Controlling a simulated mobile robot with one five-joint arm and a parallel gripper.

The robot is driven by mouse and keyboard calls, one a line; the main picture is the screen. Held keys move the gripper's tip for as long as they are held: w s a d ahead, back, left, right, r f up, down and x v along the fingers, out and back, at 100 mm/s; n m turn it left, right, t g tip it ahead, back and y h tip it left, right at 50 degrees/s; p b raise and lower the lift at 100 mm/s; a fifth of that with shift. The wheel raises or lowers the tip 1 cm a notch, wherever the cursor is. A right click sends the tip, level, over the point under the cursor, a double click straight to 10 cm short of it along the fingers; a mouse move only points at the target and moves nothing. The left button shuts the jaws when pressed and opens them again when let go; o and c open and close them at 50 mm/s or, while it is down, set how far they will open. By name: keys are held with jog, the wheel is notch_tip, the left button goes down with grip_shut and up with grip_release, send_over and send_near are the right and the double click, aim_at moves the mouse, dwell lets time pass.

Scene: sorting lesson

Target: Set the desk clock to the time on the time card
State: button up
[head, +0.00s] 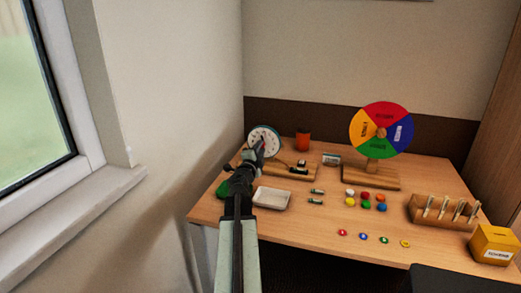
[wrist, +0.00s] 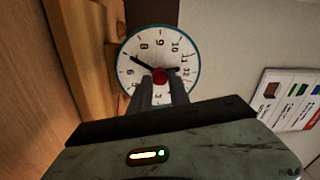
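The desk clock (head: 264,141) stands at the back left of the desk on a wooden base and has a round white face with a teal rim. In the wrist view, the clock face (wrist: 158,50) appears turned, with 9 at the top. Its long black hand (wrist: 142,62) points near 7 to 8 and its short hand points near 12. A red knob (wrist: 160,76) is at its centre. My gripper (wrist: 161,78) is in front of the face, its fingers apart on either side of the knob; contact is unclear. A small white card (head: 331,159), possibly the time card, is unreadable.
An orange cup (head: 303,140) and a coloured wheel (head: 381,130) stand at the back. A white tray (head: 272,198), several coloured pieces, a wooden rack (head: 443,211) and a yellow box (head: 493,245) are on the desk. A wall chart (wrist: 290,98) shows at right in the wrist view.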

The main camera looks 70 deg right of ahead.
jog(key=o, duration=0.3)
jog(key=shift+o, duration=0.2)
jog(key=shift+a, duration=0.1)
jog(key=a, duration=0.7)
jog(key=shift+s+a+f+b, duration=0.2)
jog(key=shift+a+f+b, duration=0.1)
jog(key=shift+a+f, duration=0.05)
jog(key=shift+d, duration=0.1)
jog(key=shift+r, duration=0.1)
